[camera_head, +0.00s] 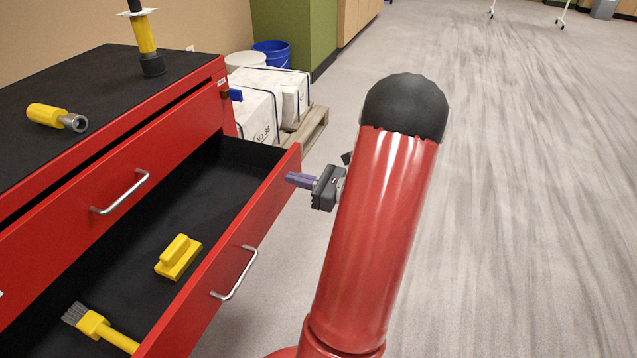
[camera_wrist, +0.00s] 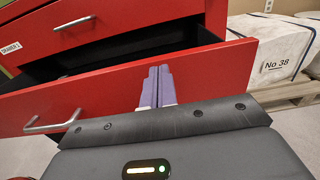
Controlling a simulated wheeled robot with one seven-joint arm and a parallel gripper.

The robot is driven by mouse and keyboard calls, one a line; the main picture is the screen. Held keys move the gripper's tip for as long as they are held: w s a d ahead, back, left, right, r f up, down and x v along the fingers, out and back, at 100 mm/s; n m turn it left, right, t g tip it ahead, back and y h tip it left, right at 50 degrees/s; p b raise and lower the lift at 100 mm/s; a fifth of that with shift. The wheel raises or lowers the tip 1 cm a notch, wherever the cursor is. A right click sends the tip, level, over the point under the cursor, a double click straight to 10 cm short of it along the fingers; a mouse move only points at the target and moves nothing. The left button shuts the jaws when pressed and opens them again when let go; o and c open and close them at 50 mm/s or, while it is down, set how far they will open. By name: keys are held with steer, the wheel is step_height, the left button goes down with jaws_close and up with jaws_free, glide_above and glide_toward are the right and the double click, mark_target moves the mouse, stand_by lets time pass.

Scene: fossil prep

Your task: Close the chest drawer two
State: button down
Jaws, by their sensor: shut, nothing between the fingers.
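The red chest (camera_head: 110,130) stands at the left with a black top. Its lower visible drawer (camera_head: 262,215) is pulled well out, with a silver handle (camera_head: 235,273) on its front. The drawer above it, with its own handle (camera_head: 121,192), looks shut. In the wrist view the open drawer's front (camera_wrist: 90,98) runs across the picture. My gripper (camera_head: 291,179) has purple fingers, shut and empty, at the far end of that drawer front, near its upper edge. The fingers (camera_wrist: 157,88) point at the front's outer face; whether they touch cannot be told.
In the open drawer lie a yellow block-shaped tool (camera_head: 179,257) and a yellow-handled brush (camera_head: 98,325). A yellow tool (camera_head: 56,117) lies on the chest top. White blocks (camera_head: 262,105) on a pallet (camera_head: 311,128) stand behind the chest. Floor at right is clear.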

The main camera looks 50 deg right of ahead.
steer(key=shift+x, duration=1)
steer(key=shift+w, duration=0.1)
steer(key=b+x, duration=0.2)
steer(key=x, duration=2.2)
steer(key=shift+w+a+r, duration=0.1)
steer(key=shift+w+r, duration=0.05)
